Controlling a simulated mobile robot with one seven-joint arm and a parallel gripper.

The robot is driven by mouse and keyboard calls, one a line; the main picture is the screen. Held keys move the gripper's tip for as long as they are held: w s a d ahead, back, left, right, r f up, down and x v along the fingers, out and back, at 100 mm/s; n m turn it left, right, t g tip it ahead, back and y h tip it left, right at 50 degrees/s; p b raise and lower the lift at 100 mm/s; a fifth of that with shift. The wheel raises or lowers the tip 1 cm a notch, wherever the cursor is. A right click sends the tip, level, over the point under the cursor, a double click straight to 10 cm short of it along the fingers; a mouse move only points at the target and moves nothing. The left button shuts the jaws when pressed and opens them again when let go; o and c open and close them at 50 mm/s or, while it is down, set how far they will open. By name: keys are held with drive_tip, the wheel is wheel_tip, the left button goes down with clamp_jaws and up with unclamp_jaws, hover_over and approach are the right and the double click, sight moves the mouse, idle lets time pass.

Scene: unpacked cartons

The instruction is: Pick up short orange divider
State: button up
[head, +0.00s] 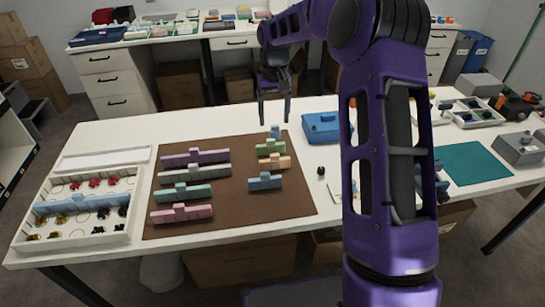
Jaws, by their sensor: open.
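The short orange divider (275,161) is a pale orange piece with a raised middle tab. It lies on the brown mat (235,207), near the mat's right side, between the green divider (270,147) behind it and the short blue divider (265,182) in front. My gripper (274,120) hangs above the far edge of the mat, behind the orange divider and apart from it. Its fingers point down, spread open, with nothing seen between them.
Long purple (195,158), grey (195,173), teal (184,193) and pink (181,213) dividers lie on the mat's left. A white compartment tray (120,234) stands at left. A blue box (320,128) stands right of the gripper. My arm hides part of the table's right side.

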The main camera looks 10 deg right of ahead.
hover_over(275, 154)
drive_tip(key=f, duration=0.9)
drive_tip(key=shift+s+a+f, duration=0.1)
drive_tip(key=shift+s+a, duration=0.1)
drive_tip(key=shift+s, duration=0.05)
drive_tip(key=shift+w+d+f, duration=0.1)
drive_tip(key=shift+f, duration=1.25)
drive_tip(key=shift+w+d+f, duration=0.1)
drive_tip(key=shift+f, duration=1.2)
clamp_jaws()
